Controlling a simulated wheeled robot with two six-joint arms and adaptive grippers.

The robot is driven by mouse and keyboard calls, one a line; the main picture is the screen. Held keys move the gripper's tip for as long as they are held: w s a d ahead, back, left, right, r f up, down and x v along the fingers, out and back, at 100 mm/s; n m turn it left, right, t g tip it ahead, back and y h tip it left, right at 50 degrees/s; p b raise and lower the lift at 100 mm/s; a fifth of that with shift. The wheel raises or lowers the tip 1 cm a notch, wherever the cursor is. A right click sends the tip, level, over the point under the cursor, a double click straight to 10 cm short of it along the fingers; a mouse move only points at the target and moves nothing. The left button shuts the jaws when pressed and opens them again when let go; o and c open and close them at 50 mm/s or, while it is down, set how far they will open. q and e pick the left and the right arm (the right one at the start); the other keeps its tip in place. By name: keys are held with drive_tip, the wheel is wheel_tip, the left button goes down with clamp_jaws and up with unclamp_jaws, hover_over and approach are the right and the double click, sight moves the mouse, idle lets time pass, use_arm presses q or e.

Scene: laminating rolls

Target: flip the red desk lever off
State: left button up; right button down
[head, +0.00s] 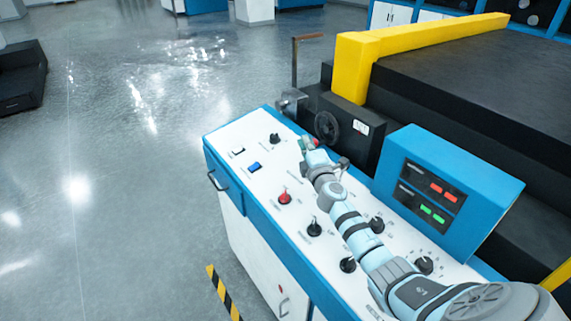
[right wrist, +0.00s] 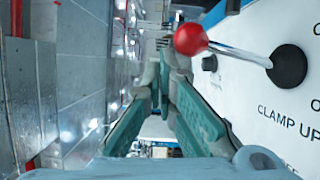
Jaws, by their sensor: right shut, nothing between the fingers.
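In the right wrist view, a lever with a red ball (right wrist: 190,39) on a metal rod rises from a round black base (right wrist: 287,66) beside the words "CLAMP UP". My right gripper (right wrist: 165,75) has teal fingers, is shut and empty, and points past the lever; the ball shows just right of the fingertips. I cannot tell whether they touch. In the head view, my right gripper (head: 307,147) is over the far part of the white desk panel, with a small red ball (head: 314,142) at its tip. My arm hides part of the panel. My left gripper is not in view.
The blue-edged desk (head: 234,189) carries a red knob (head: 285,197), several black knobs, a blue switch (head: 254,168) and a blue display box (head: 470,168). A black machine with a yellow bar (head: 430,37) stands behind. The floor at left is open.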

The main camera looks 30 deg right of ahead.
drive_tip(key=s+a+r+p, duration=0.2)
drive_tip(key=s+a+p, duration=0.2)
drive_tip(key=s+a, duration=0.3)
drive_tip(key=shift+s+r, duration=0.35)
drive_tip(key=shift+s, duration=0.7)
drive_tip(key=shift+w, duration=0.1)
